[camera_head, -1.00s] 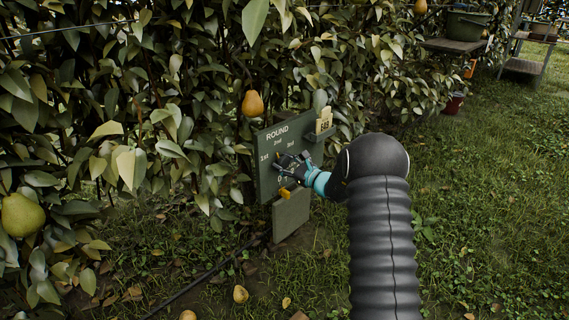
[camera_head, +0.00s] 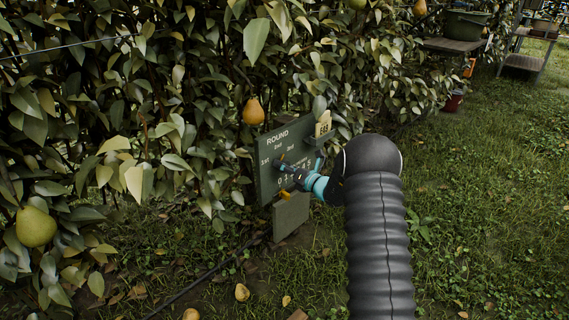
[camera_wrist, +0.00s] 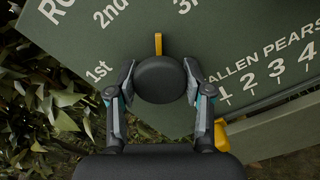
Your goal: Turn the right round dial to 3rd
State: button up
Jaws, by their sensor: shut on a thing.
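The dark green panel (camera_head: 268,187) stands in front of the hedge, with ROUND and 1st, 2nd, 3rd on it; it fills much of the wrist view (camera_wrist: 270,25). In the wrist view, the black round dial (camera_wrist: 160,80) sits between the two fingers of my gripper (camera_wrist: 160,88), which is shut on its sides. The dial's yellow pointer (camera_wrist: 158,43) aims upward between 2nd and 3rd, seemingly nearer 3rd. In the head view, my gripper (camera_head: 286,168) is at the panel's face and mostly hides the dial.
FALLEN PEARS with a row of numbers is on the panel's lower part, near a yellow piece (camera_wrist: 222,132). A pear (camera_head: 253,111) hangs just above. Open grass (camera_head: 480,210) lies to the right.

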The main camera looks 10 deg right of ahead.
jog(key=m+p, duration=0.2)
jog(key=m, duration=0.2)
jog(key=shift+m, duration=0.4)
dwell(0.4)
jog(key=o, duration=1.1)
jog(key=shift+o, duration=0.2)
jog(key=v, duration=1.2)
